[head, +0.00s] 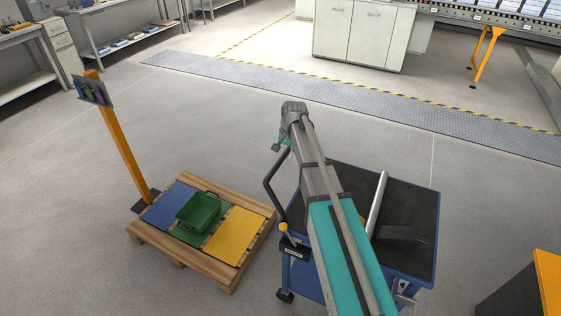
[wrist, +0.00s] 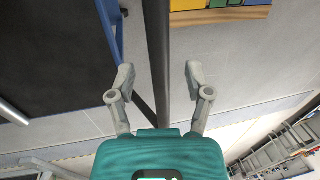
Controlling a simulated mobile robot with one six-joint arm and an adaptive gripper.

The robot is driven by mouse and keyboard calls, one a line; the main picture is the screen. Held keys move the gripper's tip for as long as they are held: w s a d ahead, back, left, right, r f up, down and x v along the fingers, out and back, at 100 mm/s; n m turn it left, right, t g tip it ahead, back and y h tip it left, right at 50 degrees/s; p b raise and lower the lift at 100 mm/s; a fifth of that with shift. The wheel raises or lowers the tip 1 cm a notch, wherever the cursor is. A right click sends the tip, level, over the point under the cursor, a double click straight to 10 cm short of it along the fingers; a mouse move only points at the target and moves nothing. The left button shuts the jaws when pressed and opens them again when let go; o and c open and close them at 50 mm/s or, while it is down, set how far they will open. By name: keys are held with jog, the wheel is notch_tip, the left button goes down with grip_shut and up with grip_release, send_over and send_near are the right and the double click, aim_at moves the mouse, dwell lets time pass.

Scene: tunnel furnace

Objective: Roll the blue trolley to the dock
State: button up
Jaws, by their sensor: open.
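The blue trolley (head: 408,284) stands at the lower centre right, with a black top (head: 412,205) and a dark bar handle (head: 268,187) on its left side. My arm reaches across the trolley and hides part of it. My gripper (head: 281,146) is at the far upper end of the handle. In the wrist view my gripper (wrist: 160,77) is open, with the dark handle bar (wrist: 158,40) running between its fingers and no finger visibly pressing on it. The black top also shows in the wrist view (wrist: 45,50). I cannot tell which place is the dock.
A wooden pallet (head: 226,283) with coloured panels, a green bin (head: 199,211) and an orange post (head: 125,150) stands left of the trolley. A grey floor strip (head: 330,95) crosses behind. White cabinets (head: 364,35) and a conveyor stand beyond. An orange-black box (head: 547,283) is lower right.

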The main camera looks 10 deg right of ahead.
jog(key=shift+w+a+f+b, duration=0.1)
jog(key=shift+f+b, duration=0.4)
jog(key=shift+f, duration=0.15)
jog(key=shift+w+a+f+b, duration=0.1)
jog(key=shift+f+b, duration=0.35)
jog(key=shift+f, duration=0.15)
jog(key=shift+c, duration=0.2)
grip_shut()
jog(key=shift+a, duration=0.25)
jog(key=shift+s+d, duration=0.1)
jog(key=shift+s, duration=0.05)
